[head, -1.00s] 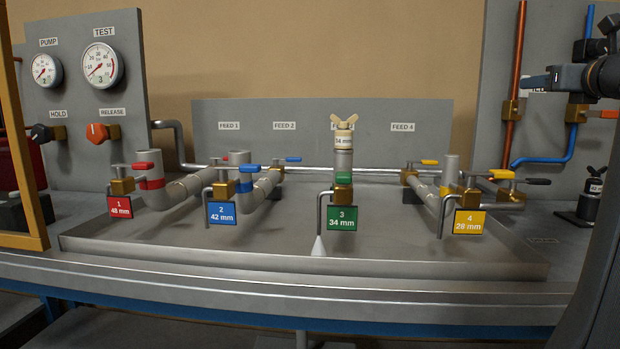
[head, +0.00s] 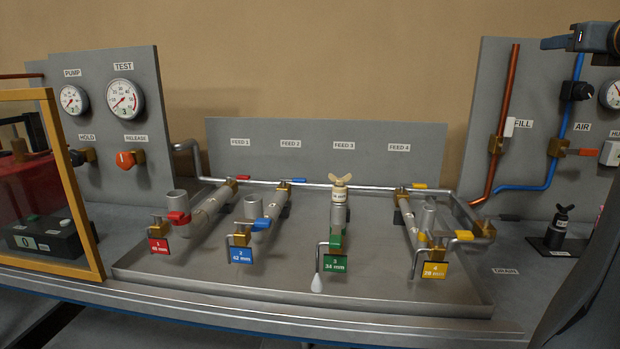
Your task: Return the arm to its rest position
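Dark links of my arm show at the right edge in the head view. The end of my arm, my gripper (head: 572,42), reaches in at the top right, with a narrow dark tip pointing left. It is in front of the right panel and partly cut off by the frame. Its fingers cannot be made out, and nothing is seen hanging from it. It is well apart from the feed pipes.
A metal tray (head: 200,276) holds several pipes with coloured valves. Another stopper (head: 558,228) stands at right. A yellow-framed guard (head: 75,272) is at left.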

